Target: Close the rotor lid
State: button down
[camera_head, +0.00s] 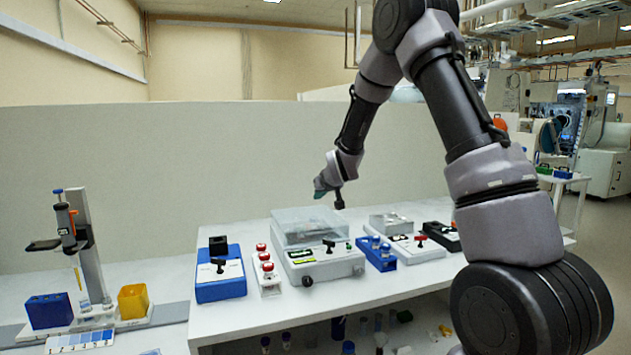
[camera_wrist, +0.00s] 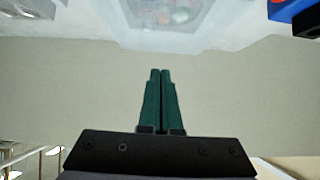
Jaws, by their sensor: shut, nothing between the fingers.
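The white benchtop device (camera_head: 325,268) stands mid-table in the head view, with dark knobs and a green display on its front. Its clear lid (camera_head: 305,226) sits over the top; I cannot tell whether it is fully down. A clear, blurred cover (camera_wrist: 195,18) also shows at the top of the wrist view, with red and green bits beneath it. My gripper (camera_head: 319,192) is above and behind the lid, apart from it. Its teal fingers (camera_wrist: 160,72) are together and empty in the wrist view.
Left of the device are a blue box (camera_head: 220,288) and a block with red knobs (camera_head: 266,272). Right of it are a blue rack (camera_head: 378,255) and a white unit with a red-and-black top (camera_head: 418,250). A pale partition (camera_head: 150,180) runs behind the table.

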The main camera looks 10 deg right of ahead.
jog(key=shift+t, duration=0.8)
jog(key=shift+s+d+f, duration=0.15)
jog(key=shift+s+f, duration=0.55)
jog(key=shift+f, duration=0.85)
jog(key=shift+s+d+f, duration=0.15)
jog(key=shift+s+f, duration=0.6)
jog(key=shift+f, duration=0.75)
jog(key=shift+s+d+f, duration=0.15)
jog(key=shift+s+f, duration=0.55)
jog(key=shift+f, duration=0.85)
jog(key=s+d+r+m+g+h, duration=0.15)
jog(key=s+d+r, duration=0.25)
jog(key=s+r, duration=0.55)
jog(key=s+d+r+m+g, duration=0.15)
jog(key=s+d+r, duration=0.25)
jog(key=s+r, duration=0.6)
jog(key=s+r+m, duration=0.1)
jog(key=s+r, duration=0.2)
jog(key=s, duration=0.3)
jog(key=s+r+m+g+y, duration=0.1)
jog(key=s+r, duration=0.2)
jog(key=s, duration=0.3)
jog(key=s+d+r+m+g, duration=0.1)
jog(key=s+r, duration=0.2)
jog(key=s, duration=0.4)
jog(key=shift+y, duration=0.35)
